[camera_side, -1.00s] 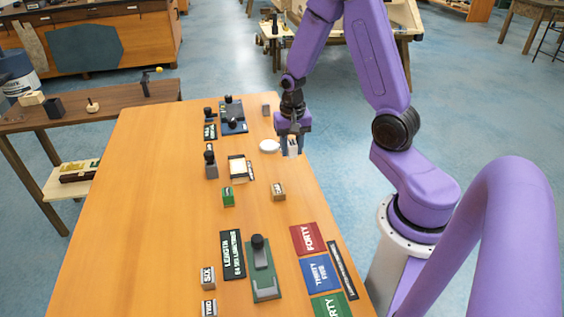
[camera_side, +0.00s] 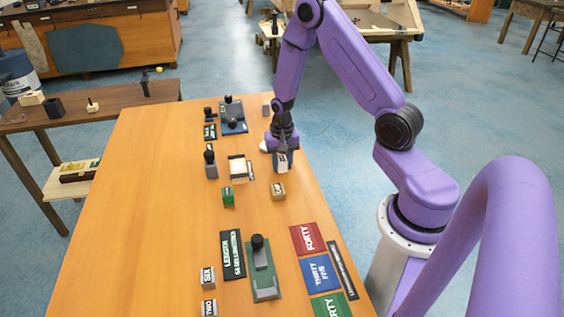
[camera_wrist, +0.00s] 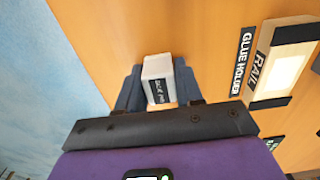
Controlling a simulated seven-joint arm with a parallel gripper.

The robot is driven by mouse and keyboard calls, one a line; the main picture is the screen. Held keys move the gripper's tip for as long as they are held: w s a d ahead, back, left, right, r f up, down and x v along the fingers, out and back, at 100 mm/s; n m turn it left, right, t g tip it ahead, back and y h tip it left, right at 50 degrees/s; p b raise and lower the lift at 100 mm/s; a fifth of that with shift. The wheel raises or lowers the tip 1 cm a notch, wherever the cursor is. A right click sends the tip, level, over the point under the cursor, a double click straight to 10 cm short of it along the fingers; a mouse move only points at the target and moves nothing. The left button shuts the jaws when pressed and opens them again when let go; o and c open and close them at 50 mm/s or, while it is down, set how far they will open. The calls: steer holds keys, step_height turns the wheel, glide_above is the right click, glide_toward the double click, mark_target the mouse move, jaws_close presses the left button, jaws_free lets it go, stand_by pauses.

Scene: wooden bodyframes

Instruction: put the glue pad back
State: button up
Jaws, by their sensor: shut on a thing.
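My gripper (camera_side: 282,162) is shut on the glue pad, a small pale block (camera_wrist: 158,70) whose dark label reads "GLUE PAD". In the wrist view the block sits between the two blue-grey fingers (camera_wrist: 158,88). The gripper holds it over the right side of the wooden table. A cream, tray-like piece with a black rail (camera_wrist: 280,72) lies to the left of the gripper in the side view (camera_side: 237,168). Black labels beside it read "GLUE HOLDER" (camera_wrist: 242,62) and "RAIL". The gap under the pad is hard to judge.
A white round thing (camera_side: 265,146) is partly hidden behind my gripper. Coloured cards lie at front right.

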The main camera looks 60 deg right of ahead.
steer(key=shift+f, duration=0.15)
steer(key=o, duration=1)
